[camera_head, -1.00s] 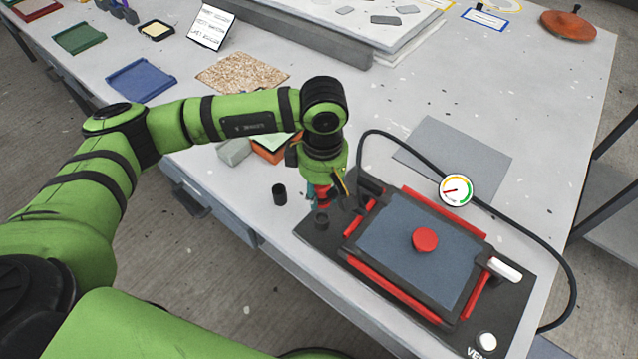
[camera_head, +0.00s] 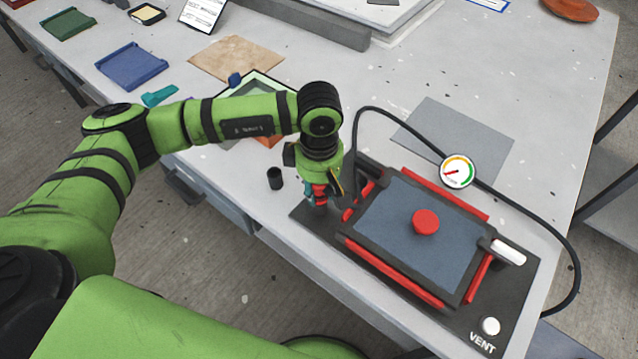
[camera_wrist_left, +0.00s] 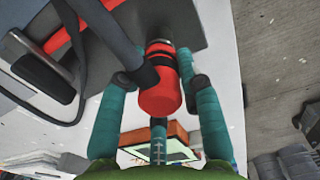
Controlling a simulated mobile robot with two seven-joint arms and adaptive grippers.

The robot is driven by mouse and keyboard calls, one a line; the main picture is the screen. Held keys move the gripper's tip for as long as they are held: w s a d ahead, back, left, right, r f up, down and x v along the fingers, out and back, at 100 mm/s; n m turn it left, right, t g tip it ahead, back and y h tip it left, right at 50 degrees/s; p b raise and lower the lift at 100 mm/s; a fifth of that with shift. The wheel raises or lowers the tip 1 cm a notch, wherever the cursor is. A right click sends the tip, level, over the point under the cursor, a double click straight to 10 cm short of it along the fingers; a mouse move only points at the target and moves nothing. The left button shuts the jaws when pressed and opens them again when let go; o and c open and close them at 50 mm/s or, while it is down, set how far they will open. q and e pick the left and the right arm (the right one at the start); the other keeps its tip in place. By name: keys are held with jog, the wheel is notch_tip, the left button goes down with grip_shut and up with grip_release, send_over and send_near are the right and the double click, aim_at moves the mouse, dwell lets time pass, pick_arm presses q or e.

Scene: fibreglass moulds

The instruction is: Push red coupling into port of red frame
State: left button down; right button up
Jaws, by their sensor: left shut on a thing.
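My left gripper (camera_head: 319,190) is shut on the red coupling (camera_head: 319,193), low over the left end of the dark base board. In the left wrist view, the coupling (camera_wrist_left: 160,92) sits between the teal fingers and their dark pads. Its far end meets a dark round piece on the board; I cannot tell how deep it sits. The port is hidden under the coupling and gripper in the head view. The red frame (camera_head: 395,273) lies on the board to the right, around a blue-grey panel with a red knob (camera_head: 426,222). My right gripper is not in view.
A black hose runs from near the gripper around the board's back, past a gauge (camera_head: 457,171). A small black cup (camera_head: 275,179) stands left of the gripper. An orange box (camera_head: 270,141) is behind my arm. A grey sheet (camera_head: 455,140) lies flat behind the board.

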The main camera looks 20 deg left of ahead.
pick_arm(q)
jog(key=shift+b, duration=0.4)
dwell(0.6)
dwell(0.6)
jog(key=shift+b, duration=0.75)
dwell(0.9)
jog(key=shift+f+b, duration=0.65)
jog(key=shift+b, duration=0.05)
jog(key=c, duration=0.8)
grip_release()
jog(key=shift+o, duration=0.2)
jog(key=shift+r, duration=0.2)
notch_tip(320, 180, up, 12)
jog(key=shift+f, duration=0.15)
